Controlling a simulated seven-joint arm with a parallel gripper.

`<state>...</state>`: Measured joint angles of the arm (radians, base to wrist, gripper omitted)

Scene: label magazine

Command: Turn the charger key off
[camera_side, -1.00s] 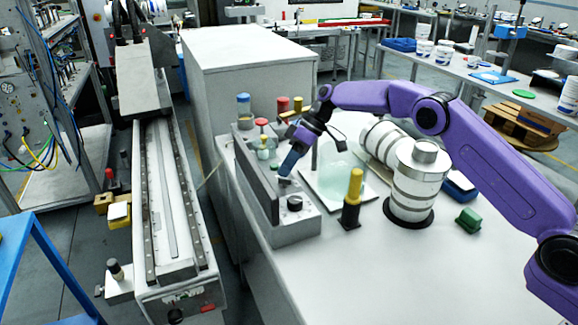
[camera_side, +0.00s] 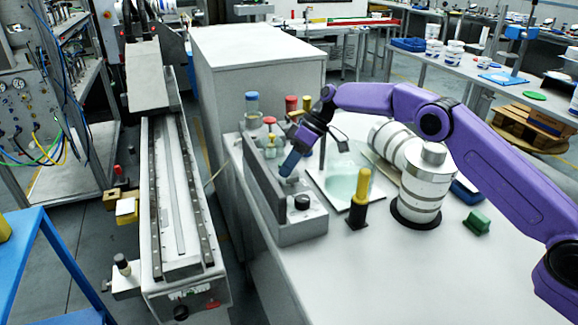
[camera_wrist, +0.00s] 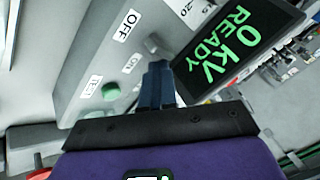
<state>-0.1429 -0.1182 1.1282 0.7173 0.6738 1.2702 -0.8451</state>
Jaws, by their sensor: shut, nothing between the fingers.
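The charger is a grey sloped control box (camera_side: 283,233) on the white bench. In the wrist view its panel (camera_wrist: 85,35) carries an OFF label (camera_wrist: 127,26), an ON label (camera_wrist: 131,64) and a green button (camera_wrist: 111,91). A small grey part (camera_wrist: 156,44), which looks like the key, stands just beyond my fingertips; its exact setting is hard to tell. My gripper (camera_wrist: 157,75) is shut, its dark blue fingers together and empty, close to that part. In the side view my gripper (camera_side: 288,170) points down at the box's panel, and its fingertips hide the key.
A display (camera_wrist: 235,45) reading "0 KV READY" is right of my fingers. A black knob (camera_side: 301,202) is on the box's near end. A yellow-topped black post (camera_side: 359,200) and a glass vessel (camera_side: 347,181) stand to the right. Colour-capped bottles (camera_side: 252,105) stand behind.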

